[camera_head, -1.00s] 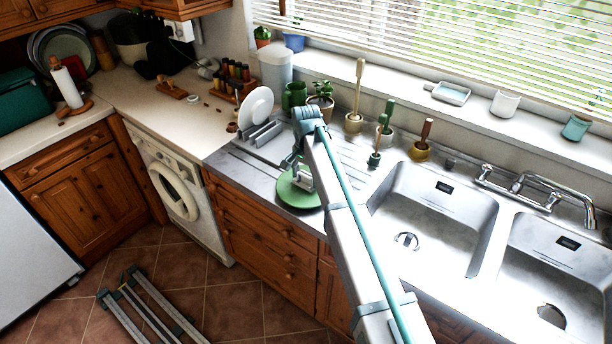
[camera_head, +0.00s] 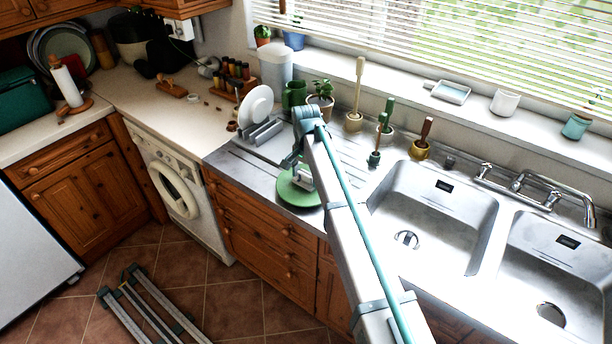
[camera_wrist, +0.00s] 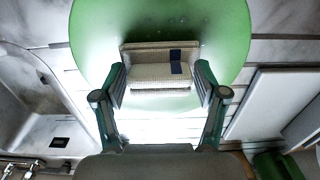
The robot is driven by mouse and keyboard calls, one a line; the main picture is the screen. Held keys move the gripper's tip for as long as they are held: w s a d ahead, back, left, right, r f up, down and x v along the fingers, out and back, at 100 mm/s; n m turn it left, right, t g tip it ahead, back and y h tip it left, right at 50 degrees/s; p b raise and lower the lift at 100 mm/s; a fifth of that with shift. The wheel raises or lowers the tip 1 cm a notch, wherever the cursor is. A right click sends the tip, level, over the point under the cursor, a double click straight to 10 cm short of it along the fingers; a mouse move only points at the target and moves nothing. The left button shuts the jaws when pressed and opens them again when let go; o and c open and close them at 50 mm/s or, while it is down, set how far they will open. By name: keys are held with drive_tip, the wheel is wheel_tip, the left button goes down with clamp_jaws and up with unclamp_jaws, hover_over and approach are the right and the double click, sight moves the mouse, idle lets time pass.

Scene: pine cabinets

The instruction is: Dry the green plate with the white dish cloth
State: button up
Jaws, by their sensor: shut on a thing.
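The green plate (camera_head: 297,192) lies flat on the metal drainer left of the sink, partly covered by my arm. It fills the upper middle of the wrist view (camera_wrist: 100,45). The white dish cloth (camera_wrist: 145,74), folded and with a dark blue patch, is between my fingers over the plate. My gripper (camera_wrist: 161,82) is shut on the cloth, a finger at each side. In the head view my gripper (camera_head: 301,176) points down over the plate. I cannot tell how firmly the cloth touches the plate. Small dark specks show on the plate near the cloth.
A grey rack (camera_head: 262,133) with a white plate (camera_head: 257,103) stands behind the green plate. A potted plant (camera_head: 321,98) and several brushes in pots stand along the back. The double sink (camera_head: 430,215) is to the right.

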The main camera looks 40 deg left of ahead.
drive_tip(key=shift+s+d+f, duration=0.1)
drive_tip(key=shift+s+d, duration=0.05)
drive_tip(key=shift+d, duration=1.15)
drive_tip(key=shift+s+d, duration=0.15)
drive_tip(key=shift+d, duration=1.1)
drive_tip(key=shift+p, duration=0.3)
drive_tip(key=shift+w+a, duration=0.2)
drive_tip(key=shift+w, duration=0.45)
drive_tip(key=shift+w+a, duration=0.25)
drive_tip(key=shift+w, duration=0.35)
drive_tip(key=shift+w+a, duration=0.2)
drive_tip(key=shift+w, duration=0.45)
drive_tip(key=shift+w+a, duration=0.45)
drive_tip(key=shift+a, duration=0.4)
drive_tip(key=shift+w+a, duration=0.4)
drive_tip(key=shift+a, duration=0.4)
